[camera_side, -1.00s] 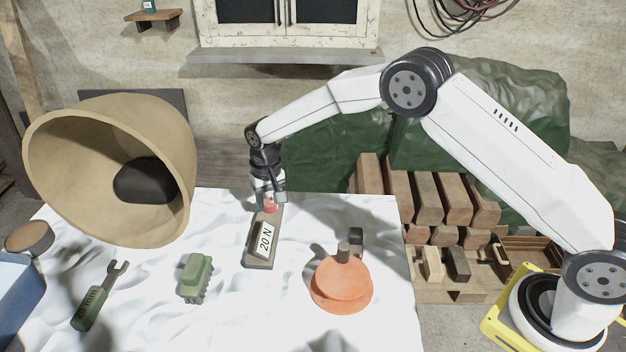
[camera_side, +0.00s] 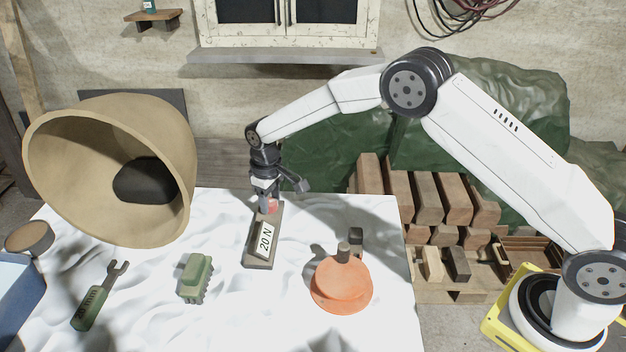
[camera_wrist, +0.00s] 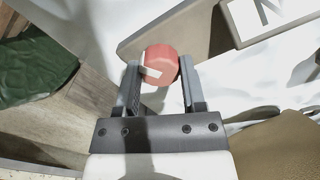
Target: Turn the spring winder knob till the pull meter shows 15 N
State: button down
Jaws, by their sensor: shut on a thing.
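The spring winder is a dark wooden block (camera_side: 259,262) lying on the white cloth. The red knob (camera_wrist: 161,64) with a pale mark stands at the block's far end. My gripper (camera_wrist: 160,82) is shut on the knob, one finger on each side. In the side view my gripper (camera_side: 269,206) comes down over the knob from above and hides part of it.
An orange round object (camera_side: 341,286) with a dark post stands right of the block. A green brush-like block (camera_side: 196,277) and a green-handled wrench (camera_side: 92,305) lie to the left. A big tan bowl-shaped shade (camera_side: 60,150) rises at the back left. Timber blocks (camera_side: 427,200) are stacked off the table's right.

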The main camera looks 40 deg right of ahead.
jog(key=shift+n, duration=0.8)
jog(key=shift+c, duration=0.9)
grip_release()
notch_tip(320, 180, up, 7)
jog(key=shift+f, duration=0.1)
jog(key=shift+r, duration=0.5)
